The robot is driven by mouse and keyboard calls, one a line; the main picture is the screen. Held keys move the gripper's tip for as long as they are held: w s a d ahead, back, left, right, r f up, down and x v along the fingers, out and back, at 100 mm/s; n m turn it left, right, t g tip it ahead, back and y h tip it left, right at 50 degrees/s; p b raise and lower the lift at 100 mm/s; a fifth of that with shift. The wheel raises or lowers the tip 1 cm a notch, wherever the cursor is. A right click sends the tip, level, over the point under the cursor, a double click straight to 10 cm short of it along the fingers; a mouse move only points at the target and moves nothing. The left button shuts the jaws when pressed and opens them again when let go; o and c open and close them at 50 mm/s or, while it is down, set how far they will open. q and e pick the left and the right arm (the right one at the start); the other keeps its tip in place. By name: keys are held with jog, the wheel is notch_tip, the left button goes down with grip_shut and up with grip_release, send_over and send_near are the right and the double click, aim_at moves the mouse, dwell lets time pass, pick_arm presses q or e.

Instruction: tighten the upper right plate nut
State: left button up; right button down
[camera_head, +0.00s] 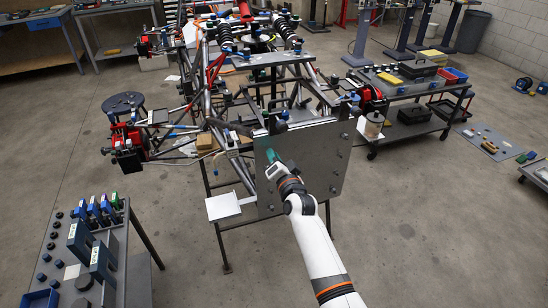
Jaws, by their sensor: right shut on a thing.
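A grey square plate (322,160) stands upright at the front end of the tube chassis (205,95). A small dark round nut or bolt head (345,136) shows near the plate's upper right corner, and another (333,188) sits lower on the right side. My right gripper (277,168) is in front of the plate's left half, left of the upper right nut. It is shut on a green and dark tool (271,157). The tool's tip is too small to tell whether it touches the plate. My left gripper is not in view.
A tool bench (50,262) with upright tool holders stands at the lower left. A small white tray (230,205) sits left of the plate. A trolley (410,92) with boxes and tools is at the right. The floor (430,230) at the lower right is clear.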

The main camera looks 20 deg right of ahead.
jog(key=shift+f+m, duration=0.15)
jog(key=shift+m, duration=1.9)
jog(key=shift+f+m, duration=0.1)
jog(key=shift+m, duration=1.95)
jog(key=c, duration=1.4)
grip_release()
jog(key=shift+s, duration=0.1)
jog(key=shift+o, duration=0.2)
jog(key=shift+r, duration=0.15)
